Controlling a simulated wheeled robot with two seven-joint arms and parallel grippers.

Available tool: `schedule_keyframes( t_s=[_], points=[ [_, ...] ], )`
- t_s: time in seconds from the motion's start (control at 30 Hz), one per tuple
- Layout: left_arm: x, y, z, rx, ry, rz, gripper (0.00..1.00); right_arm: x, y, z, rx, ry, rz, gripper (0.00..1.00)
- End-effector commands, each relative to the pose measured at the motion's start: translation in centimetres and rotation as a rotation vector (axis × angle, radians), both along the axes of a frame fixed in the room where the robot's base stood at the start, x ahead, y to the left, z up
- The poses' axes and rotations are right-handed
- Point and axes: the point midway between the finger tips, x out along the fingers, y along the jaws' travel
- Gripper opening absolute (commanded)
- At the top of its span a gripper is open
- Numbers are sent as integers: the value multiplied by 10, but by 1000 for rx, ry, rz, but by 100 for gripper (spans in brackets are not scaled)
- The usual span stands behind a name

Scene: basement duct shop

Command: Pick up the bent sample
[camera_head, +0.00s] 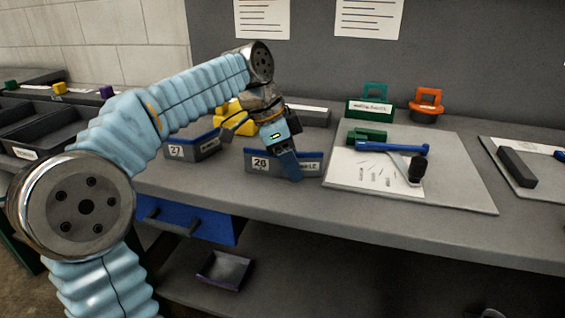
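I cannot make out a bent sample; the inside of the bin is mostly hidden behind the gripper and the bin's front wall. My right gripper is not in view.
A second bin (207,145) labelled 27 stands to the left, with a yellow object (236,118) behind it. A grey board (465,185) holds a blue-handled tool (388,147) and a green block (366,135). The bench front (400,222) is clear.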

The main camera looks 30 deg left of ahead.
Motion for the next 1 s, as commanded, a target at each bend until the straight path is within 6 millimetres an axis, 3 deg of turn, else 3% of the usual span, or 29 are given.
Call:
schedule_keyframes(
  t_s=[0.03,0.27,0.73,0.93,1.0],
  points=[
    [0,0,0,0,0,0,35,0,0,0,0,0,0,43],
    [0,0,0,0,0,0,0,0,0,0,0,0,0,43],
    [0,0,5,1,-1,-1,0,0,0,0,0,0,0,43],
    [0,0,35,0,-4,-2,0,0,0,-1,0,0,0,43],
    [-15,-1,50,0,-5,0,0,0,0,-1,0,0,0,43]
  ],
)
